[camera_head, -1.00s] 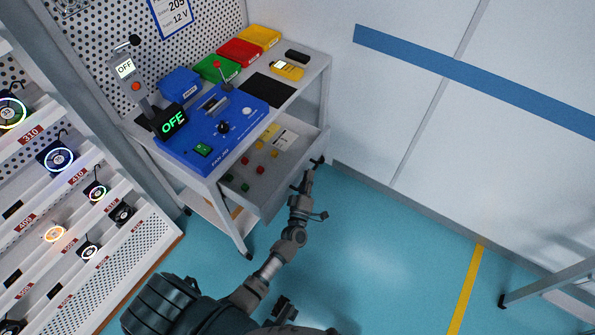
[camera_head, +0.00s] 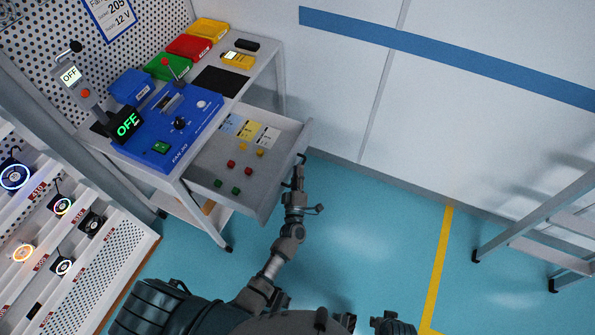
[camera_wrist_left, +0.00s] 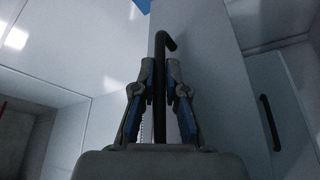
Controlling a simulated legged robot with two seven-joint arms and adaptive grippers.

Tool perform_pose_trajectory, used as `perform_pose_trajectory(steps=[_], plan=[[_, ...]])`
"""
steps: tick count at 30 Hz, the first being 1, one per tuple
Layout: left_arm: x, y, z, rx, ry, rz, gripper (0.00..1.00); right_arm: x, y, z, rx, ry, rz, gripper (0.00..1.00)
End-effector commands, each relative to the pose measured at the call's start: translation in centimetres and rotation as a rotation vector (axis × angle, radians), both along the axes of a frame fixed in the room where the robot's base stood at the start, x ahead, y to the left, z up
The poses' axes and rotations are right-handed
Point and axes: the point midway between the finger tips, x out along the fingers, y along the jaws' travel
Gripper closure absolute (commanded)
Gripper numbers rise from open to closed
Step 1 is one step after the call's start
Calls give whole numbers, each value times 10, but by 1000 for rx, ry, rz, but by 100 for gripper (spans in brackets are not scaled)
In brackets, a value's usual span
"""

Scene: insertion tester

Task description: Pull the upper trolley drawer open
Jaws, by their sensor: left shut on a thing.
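The upper trolley drawer (camera_head: 262,190) is pulled well out from under the trolley top. Its grey front panel faces the lower right, and its inside shows from above. My left gripper (camera_head: 297,178) is at the drawer front, on the dark handle (camera_head: 302,158). In the left wrist view the gripper (camera_wrist_left: 160,92) has its two blue-padded fingers closed on either side of the dark handle bar (camera_wrist_left: 161,55).
In the drawer lie several red, green and yellow parts and three cards (camera_head: 249,130). A blue tester (camera_head: 170,125), coloured bins (camera_head: 188,47) and a yellow meter (camera_head: 238,60) are on the trolley top. A fan rack (camera_head: 90,270) stands at left. Floor right of the drawer is clear.

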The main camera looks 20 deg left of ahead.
Motion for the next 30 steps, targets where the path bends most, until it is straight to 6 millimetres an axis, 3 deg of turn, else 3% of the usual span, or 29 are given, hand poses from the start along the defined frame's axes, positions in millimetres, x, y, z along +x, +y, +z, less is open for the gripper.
perform_pose_trajectory(steps=[2, 3, 4, 22, 26, 30], plan=[[-1, 3, -6, -1, 10, -2, 100, 0, 0, 0, -1, 0, 1, 60], [-1, 3, -6, -3, 11, -1, 83, 0, 0, 0, -1, 1, 1, 60], [-1, 4, -6, -4, 11, -1, 77, 0, 0, 0, -1, 1, 1, 60], [-3, -1, -1, 2, 1, 0, 77, 1, 1, 1, 3, -3, 3, 60], [-20, -5, -5, -1, 3, 0, 77, 0, 2, 1, 2, -2, 1, 60], [-49, -11, -13, -1, 4, 0, 77, 0, 3, 2, 1, -1, 1, 60]])
